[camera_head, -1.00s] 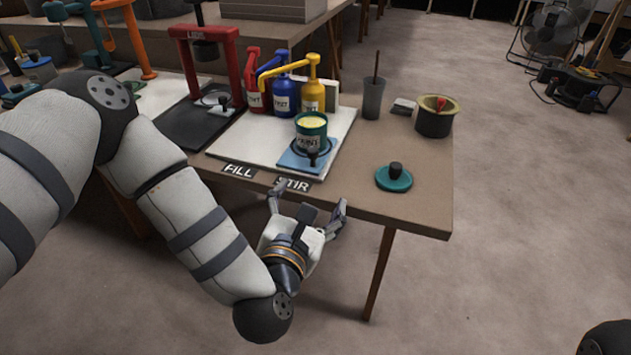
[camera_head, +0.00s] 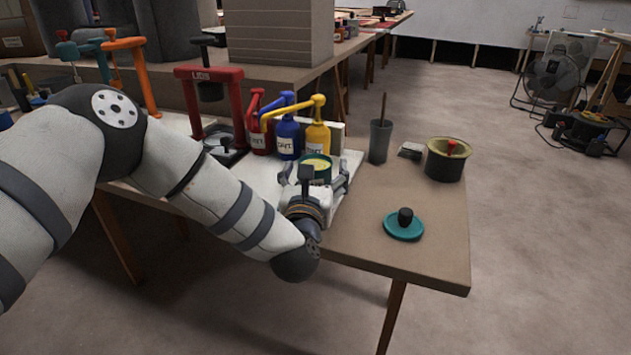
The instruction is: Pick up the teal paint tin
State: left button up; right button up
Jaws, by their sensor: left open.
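The teal paint tin (camera_head: 317,161) stands on the white board near the middle of the bench. It is uncapped, with pale yellow paint at its top. Its lower front is hidden behind my left gripper (camera_head: 316,170). That gripper is open, with one finger to the left of the tin and one to the right; I cannot tell whether either touches it. A teal lid (camera_head: 404,228) with a black knob lies apart on the bench at right. My right gripper is out of view.
Red (camera_head: 259,136), blue (camera_head: 288,138) and yellow (camera_head: 317,137) pump bottles stand close behind the tin. A red press (camera_head: 238,112) is at left. A grey cup (camera_head: 380,143) with a stick and a dark pot (camera_head: 445,164) are at right. The bench's front right is mostly clear.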

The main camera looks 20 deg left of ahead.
pick_arm(q)
jog(key=c, duration=1.5)
